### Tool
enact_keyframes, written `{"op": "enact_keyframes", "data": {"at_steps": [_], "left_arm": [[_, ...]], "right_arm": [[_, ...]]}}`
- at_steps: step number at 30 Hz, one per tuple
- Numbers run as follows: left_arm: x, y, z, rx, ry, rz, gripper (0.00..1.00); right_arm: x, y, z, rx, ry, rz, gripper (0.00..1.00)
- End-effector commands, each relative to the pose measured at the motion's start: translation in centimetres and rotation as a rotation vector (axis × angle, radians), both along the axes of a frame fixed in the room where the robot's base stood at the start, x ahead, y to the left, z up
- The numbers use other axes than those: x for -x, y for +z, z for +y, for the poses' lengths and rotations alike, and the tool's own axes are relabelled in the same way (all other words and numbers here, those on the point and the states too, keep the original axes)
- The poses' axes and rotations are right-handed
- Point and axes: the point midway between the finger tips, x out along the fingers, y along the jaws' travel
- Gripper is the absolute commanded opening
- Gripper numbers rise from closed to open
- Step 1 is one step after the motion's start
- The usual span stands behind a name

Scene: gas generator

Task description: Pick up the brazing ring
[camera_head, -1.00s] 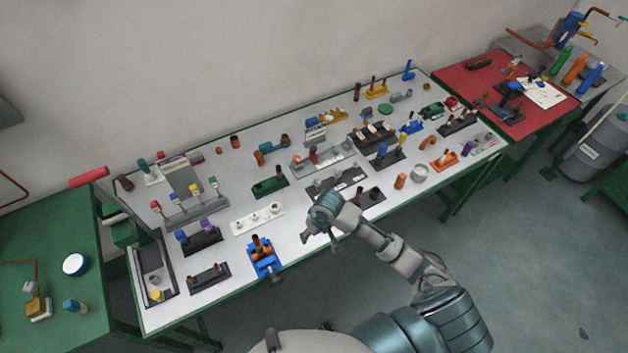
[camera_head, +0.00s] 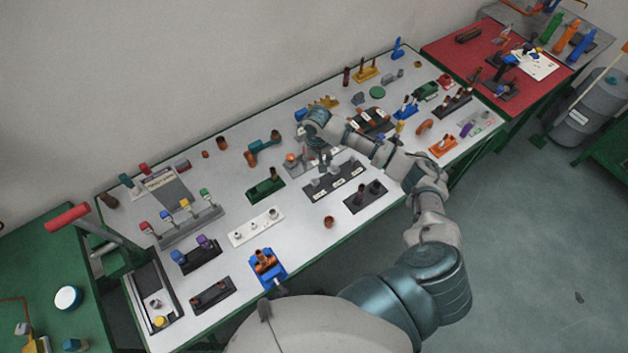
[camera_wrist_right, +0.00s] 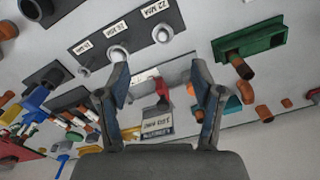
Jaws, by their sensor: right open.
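I cannot make out for certain which part is the brazing ring. My right gripper (camera_head: 320,160) is open and empty over the middle of the table, beside a grey holder (camera_head: 298,168) with a small orange piece (camera_head: 290,158). In the right wrist view, the open fingers (camera_wrist_right: 162,82) frame a grey holder with a red piece (camera_wrist_right: 162,88) and a white label (camera_wrist_right: 157,122) too small to read. The fingers appear apart from these parts; the exact height is unclear. My left gripper is not in view.
A black labelled holder (camera_head: 338,182) stands near the gripper, with a green holder (camera_head: 265,190) to its left. A copper piece (camera_head: 328,222) lies on the white table. Several other part holders crowd the tabletop. A red table (camera_head: 470,60) is at the upper right.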

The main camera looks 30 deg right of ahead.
Motion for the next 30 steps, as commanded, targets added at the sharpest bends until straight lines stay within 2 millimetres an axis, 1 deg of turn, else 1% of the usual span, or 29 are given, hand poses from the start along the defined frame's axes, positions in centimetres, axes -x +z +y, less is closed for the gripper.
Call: {"op": "enact_keyframes", "data": {"at_steps": [1,4,6,9,11,13,16,18,21,24,30], "left_arm": [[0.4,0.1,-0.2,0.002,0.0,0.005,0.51],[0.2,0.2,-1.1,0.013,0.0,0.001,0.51],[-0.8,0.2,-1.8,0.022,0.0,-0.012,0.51],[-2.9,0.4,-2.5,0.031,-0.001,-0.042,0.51],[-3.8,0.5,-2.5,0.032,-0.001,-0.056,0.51],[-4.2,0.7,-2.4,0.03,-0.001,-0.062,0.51],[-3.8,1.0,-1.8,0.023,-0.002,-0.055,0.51],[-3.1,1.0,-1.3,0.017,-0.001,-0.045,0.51],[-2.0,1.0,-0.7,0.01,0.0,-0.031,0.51],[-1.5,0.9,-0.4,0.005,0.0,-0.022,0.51],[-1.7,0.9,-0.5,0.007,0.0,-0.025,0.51]], "right_arm": [[0.0,-1.2,0.0,0.001,-0.002,0.004,0.67],[0.0,-3.0,0.3,0.002,-0.001,0.003,0.67],[-0.1,-3.9,0.4,0.002,0.0,0.002,0.67],[0.0,-4.5,0.6,0.003,0.001,-0.001,0.67],[0.0,-4.8,0.7,0.004,0.001,-0.001,0.67],[0.1,-5.5,0.9,0.006,0.001,0.0,0.67],[0.1,-7.2,1.0,0.007,0.002,0.001,0.67],[0.1,-8.4,0.9,0.005,0.002,0.001,0.67],[0.1,-9.6,0.6,0.003,0.001,0.0,0.67],[0.1,-10.0,0.5,0.002,0.001,0.0,0.67],[0.1,-10.0,0.5,0.002,0.002,-0.002,0.67]]}}
